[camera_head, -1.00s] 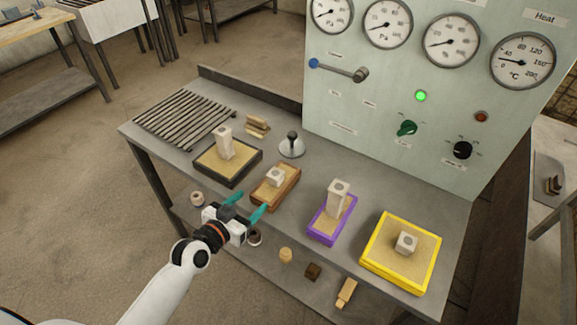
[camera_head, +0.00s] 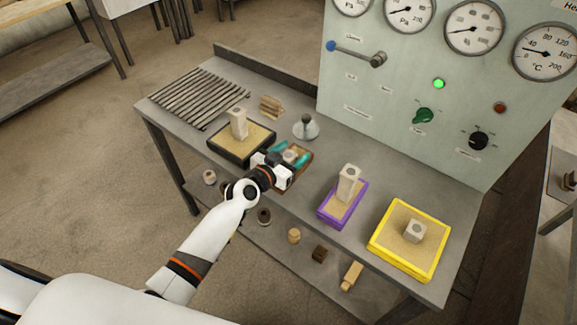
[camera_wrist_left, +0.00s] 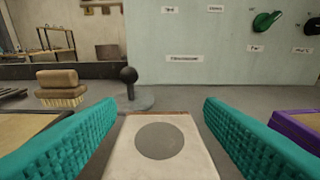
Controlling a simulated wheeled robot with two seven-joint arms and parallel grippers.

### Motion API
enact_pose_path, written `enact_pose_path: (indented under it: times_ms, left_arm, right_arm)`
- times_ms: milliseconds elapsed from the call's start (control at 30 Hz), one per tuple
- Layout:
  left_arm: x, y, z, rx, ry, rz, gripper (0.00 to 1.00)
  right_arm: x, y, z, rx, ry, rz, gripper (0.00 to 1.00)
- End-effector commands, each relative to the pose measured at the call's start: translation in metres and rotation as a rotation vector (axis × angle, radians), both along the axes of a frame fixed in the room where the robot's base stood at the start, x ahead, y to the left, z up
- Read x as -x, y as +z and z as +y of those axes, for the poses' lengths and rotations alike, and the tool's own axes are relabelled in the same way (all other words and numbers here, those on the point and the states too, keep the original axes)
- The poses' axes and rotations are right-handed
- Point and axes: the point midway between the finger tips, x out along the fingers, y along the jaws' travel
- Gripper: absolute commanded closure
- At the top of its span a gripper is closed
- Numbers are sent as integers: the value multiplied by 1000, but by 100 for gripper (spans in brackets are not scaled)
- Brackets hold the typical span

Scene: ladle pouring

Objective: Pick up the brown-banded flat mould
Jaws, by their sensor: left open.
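The brown-banded flat mould is a low tray with a brown rim (camera_head: 306,160) and a short pale block (camera_head: 291,155) on it, on the table between the black-rimmed and purple-rimmed trays. My left gripper (camera_head: 288,158) is at this block, its teal fingers on either side. In the left wrist view the block (camera_wrist_left: 160,145) lies between the two open fingers, with a grey disc on its top. A gap shows beside it, at least on the right. The arm hides much of the brown tray. My right gripper does not show.
A black-rimmed tray (camera_head: 238,157) with a tall block stands just left. A purple-rimmed tray (camera_head: 324,215) stands right, and a yellow-rimmed tray (camera_head: 376,240) farther right. Behind are a grey dome with a knob (camera_head: 306,128) and a brush (camera_head: 271,107). A gauge panel (camera_head: 395,105) rises at the back.

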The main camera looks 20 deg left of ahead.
Motion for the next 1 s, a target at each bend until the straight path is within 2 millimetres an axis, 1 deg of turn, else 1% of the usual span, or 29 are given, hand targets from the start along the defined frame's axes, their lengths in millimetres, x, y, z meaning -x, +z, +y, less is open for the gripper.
enact_pose_path:
  times_ms: [33, 100, 300, 567, 600, 667, 867, 933, 1000]
  left_arm:
    - [-4, -1, -2, 0, 0, 0, 38]
    - [-6, -1, -2, 1, 0, 0, 38]
    - [-6, -1, -2, 0, 0, 0, 38]
    - [-6, -1, -2, 0, 0, 1, 80]
    - [-6, -1, -2, 0, 0, 1, 87]
    - [-6, -1, -2, 0, 0, 1, 96]
    - [-6, 0, -2, 1, 1, -2, 96]
    - [-6, 5, -3, 1, 0, -3, 96]
    - [-6, 14, -3, 3, 0, -4, 96]
  right_arm:
    - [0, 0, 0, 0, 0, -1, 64]
    - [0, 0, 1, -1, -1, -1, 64]
    - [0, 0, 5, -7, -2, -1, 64]
    - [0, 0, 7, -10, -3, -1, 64]
    - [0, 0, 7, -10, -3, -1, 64]
    - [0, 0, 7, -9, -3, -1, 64]
    - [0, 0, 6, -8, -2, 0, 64]
    - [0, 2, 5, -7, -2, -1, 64]
    - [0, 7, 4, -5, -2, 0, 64]
